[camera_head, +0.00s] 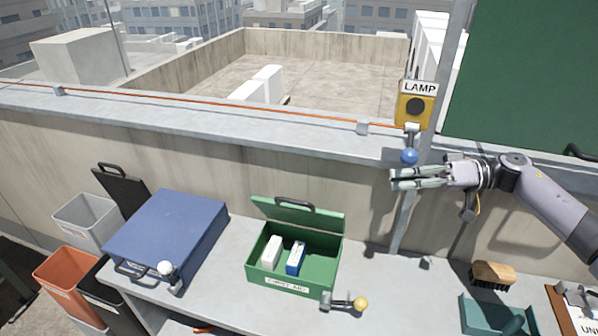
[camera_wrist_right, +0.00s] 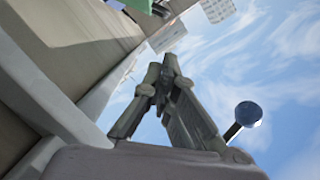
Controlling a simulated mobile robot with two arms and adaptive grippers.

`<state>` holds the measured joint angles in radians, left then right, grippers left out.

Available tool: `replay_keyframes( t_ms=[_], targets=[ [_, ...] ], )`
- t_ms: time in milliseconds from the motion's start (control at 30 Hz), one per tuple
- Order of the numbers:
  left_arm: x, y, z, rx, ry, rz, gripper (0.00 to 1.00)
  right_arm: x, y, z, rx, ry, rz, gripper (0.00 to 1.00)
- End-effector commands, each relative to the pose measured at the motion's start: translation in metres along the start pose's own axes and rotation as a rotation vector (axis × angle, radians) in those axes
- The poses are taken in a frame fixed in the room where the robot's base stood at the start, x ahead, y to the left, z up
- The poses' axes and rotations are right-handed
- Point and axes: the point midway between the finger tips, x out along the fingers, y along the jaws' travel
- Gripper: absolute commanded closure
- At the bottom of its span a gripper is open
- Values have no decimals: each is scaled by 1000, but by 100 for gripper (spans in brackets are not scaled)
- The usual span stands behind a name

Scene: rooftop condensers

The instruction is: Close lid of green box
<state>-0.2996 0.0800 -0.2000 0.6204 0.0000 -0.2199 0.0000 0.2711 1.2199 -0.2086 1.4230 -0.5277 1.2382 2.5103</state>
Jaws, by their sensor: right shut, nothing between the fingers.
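The green box (camera_head: 320,270) stands on the grey bench, labelled "FIRST AID". Its lid (camera_head: 298,215) is open and tilted up at the back, with a dark handle on it. Inside lie a white box (camera_head: 271,252) and a blue and white box (camera_head: 295,258). My right gripper (camera_head: 394,180) is shut and empty, above and to the right of the green box, just below a blue ball knob (camera_head: 409,156). In the right wrist view the closed fingers (camera_wrist_right: 162,75) show, with the blue knob (camera_wrist_right: 249,113) beside them. My left gripper is not in view.
A yellow "LAMP" switch box (camera_head: 415,108) is on the post above the blue knob. A blue case (camera_head: 168,232) and a white-knobbed lever (camera_head: 167,269) are at left. A yellow-knobbed lever (camera_head: 360,303) is by the box's front right corner. A brush (camera_head: 492,271) and teal tray (camera_head: 485,318) are at right.

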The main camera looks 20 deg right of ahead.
Motion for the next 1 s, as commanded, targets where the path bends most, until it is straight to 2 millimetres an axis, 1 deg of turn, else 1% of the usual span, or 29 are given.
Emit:
replay_keyframes(
  t_ms=[133,267,800,1000],
  targets=[
    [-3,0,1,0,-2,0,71,6,-1,0,0,0,-2,100],
    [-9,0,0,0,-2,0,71,23,-3,-2,-2,2,-6,100],
    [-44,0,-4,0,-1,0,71,141,-4,-3,-1,2,-7,100],
    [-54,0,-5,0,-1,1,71,178,-3,-2,-1,2,-5,100]
  ],
)
